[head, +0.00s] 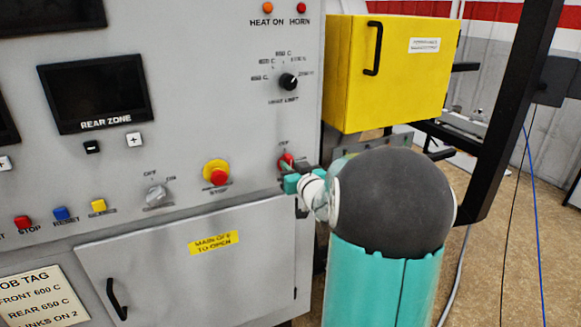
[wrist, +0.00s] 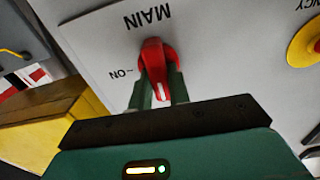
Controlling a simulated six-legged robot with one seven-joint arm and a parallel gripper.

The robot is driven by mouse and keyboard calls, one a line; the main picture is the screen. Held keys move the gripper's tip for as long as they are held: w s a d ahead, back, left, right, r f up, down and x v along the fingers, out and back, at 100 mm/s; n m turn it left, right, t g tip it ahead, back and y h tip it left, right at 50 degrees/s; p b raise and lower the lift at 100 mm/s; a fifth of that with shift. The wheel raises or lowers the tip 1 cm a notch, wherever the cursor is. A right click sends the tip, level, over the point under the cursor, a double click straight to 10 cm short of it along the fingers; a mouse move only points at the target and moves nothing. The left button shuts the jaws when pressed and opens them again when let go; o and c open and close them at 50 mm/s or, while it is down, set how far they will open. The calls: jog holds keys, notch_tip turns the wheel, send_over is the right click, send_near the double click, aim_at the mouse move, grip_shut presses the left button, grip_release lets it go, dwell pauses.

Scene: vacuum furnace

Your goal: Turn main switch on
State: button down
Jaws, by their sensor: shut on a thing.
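The main switch is a red rotary knob on the right side of the grey panel, seen in the head view (head: 284,160) and, upside down, in the wrist view (wrist: 156,60). My gripper (head: 291,178) reaches it from the front right. In the wrist view my gripper's two green fingers (wrist: 159,92) stand on either side of the knob's handle and are shut on it. A white mark on the handle points toward my gripper's palm. The "ON" label (wrist: 121,74) lies to the left of the knob there. The palm side of the dial is hidden by my gripper.
A yellow box (head: 385,75) hangs right of the panel beside a black post (head: 508,110). A red emergency button (head: 217,175) and a grey off/on selector (head: 155,194) sit left of the switch. The lower door (head: 190,275) is closed.

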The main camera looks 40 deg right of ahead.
jog(key=m, duration=0.4)
jog(key=shift+d, duration=0.1)
jog(key=m, duration=0.4)
jog(key=shift+s+d+f+m, duration=0.1)
jog(key=shift+d+f+m, duration=0.05)
jog(key=shift+m, duration=0.15)
jog(key=m, duration=0.4)
jog(key=shift+f+m, duration=0.15)
jog(key=shift+m, duration=0.15)
jog(key=shift+f+m, duration=0.15)
jog(key=shift+m, duration=2.05)
jog(key=c, duration=1.3)
grip_release()
jog(key=shift+d, duration=0.1)
